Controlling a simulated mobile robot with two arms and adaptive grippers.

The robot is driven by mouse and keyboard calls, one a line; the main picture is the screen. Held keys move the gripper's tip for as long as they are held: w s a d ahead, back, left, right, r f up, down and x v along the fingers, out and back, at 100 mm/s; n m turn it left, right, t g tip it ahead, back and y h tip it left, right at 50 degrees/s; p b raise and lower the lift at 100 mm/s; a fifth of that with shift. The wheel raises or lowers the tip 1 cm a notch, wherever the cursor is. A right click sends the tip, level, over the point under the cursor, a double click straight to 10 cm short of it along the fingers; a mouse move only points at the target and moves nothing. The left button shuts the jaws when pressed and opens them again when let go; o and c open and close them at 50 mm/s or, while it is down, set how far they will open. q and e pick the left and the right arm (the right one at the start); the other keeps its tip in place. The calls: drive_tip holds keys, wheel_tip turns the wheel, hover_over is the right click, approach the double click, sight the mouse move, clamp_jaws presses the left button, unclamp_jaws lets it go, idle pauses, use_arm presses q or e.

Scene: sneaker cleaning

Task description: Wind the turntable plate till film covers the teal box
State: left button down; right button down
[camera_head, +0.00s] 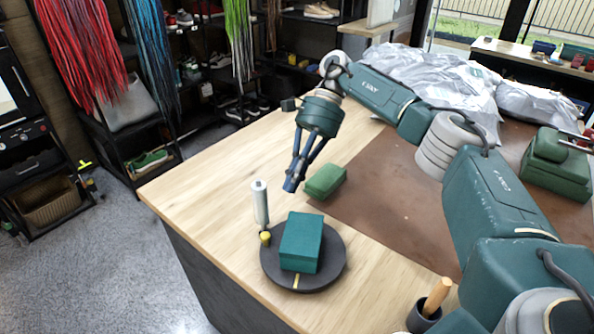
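A teal box (302,238) sits on a round dark turntable plate (334,272) near the front edge of the wooden table. The plate has a yellow mark (296,282) at its near side. A pale upright roll (260,203) stands just behind and left of the plate, with a small yellow knob (265,238) by its foot. I can see no film on the box's visible faces. My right gripper (291,186) points down behind the plate, apart from box and roll. Its fingertips look together, with nothing seen between them. My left gripper is out of view.
A green block (325,181) lies close right of my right gripper. A brown mat (390,200) covers the table's right part. A dark cup (422,318) with a wooden handle stands at the front right. Crumpled grey plastic (430,75) lies at the back. The table's left side is bare.

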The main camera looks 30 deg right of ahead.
drive_tip(key=shift+v, duration=1.45)
